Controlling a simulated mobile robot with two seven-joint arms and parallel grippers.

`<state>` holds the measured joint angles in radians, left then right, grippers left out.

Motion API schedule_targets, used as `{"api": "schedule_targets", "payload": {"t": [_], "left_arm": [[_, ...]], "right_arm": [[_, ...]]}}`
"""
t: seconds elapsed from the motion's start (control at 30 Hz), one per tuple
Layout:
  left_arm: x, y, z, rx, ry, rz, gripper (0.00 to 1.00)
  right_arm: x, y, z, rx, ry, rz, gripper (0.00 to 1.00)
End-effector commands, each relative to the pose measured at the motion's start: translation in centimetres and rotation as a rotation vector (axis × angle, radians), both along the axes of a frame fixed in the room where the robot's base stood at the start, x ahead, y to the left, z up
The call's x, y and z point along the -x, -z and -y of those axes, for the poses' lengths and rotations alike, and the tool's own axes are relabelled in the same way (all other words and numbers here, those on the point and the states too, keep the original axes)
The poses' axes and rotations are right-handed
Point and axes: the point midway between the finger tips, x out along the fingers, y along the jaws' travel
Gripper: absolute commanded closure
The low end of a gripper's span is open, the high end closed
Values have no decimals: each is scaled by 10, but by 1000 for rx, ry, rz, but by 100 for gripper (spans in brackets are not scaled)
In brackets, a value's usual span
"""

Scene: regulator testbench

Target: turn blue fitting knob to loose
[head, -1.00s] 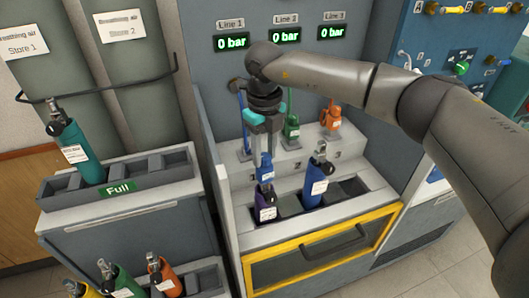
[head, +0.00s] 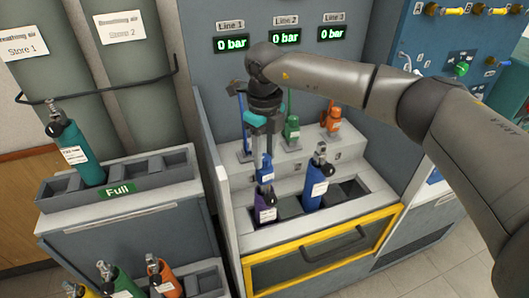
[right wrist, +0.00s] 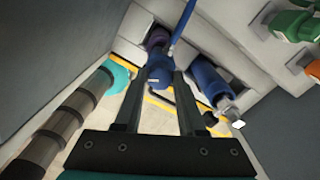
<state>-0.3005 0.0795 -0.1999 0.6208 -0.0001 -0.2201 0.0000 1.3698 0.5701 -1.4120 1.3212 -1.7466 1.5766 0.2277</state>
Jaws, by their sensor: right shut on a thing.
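The blue fitting (head: 265,169) sits at the top of the purple cylinder (head: 266,208) in the bench's front row. It also shows in the right wrist view (right wrist: 160,70), between my fingers, with a blue hose (right wrist: 182,24) beyond it. My right gripper (head: 264,153) points down from above and is shut on the blue fitting. The fingers cover part of it, so I cannot make out its knob or the knob's setting. My left gripper does not show in the head view.
A blue cylinder (head: 315,183) stands close to the right of the purple one. Green (head: 291,127) and orange (head: 331,118) fittings stand behind on the step. Line displays (head: 284,35) read 0 bar. A yellow-framed drawer (head: 325,249) is in front.

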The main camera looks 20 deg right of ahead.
Motion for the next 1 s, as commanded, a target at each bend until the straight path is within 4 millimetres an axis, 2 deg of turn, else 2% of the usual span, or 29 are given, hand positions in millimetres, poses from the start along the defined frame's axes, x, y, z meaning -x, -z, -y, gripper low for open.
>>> {"api": "schedule_targets", "payload": {"t": [0.53,0.57,0.8,1.0], "left_arm": [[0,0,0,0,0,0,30],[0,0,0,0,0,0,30],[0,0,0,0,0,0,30],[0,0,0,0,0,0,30]], "right_arm": [[0,-1,0,-1,0,2,100],[0,-1,0,-1,0,2,58],[0,0,0,0,0,1,31],[0,0,0,0,0,0,30]]}}
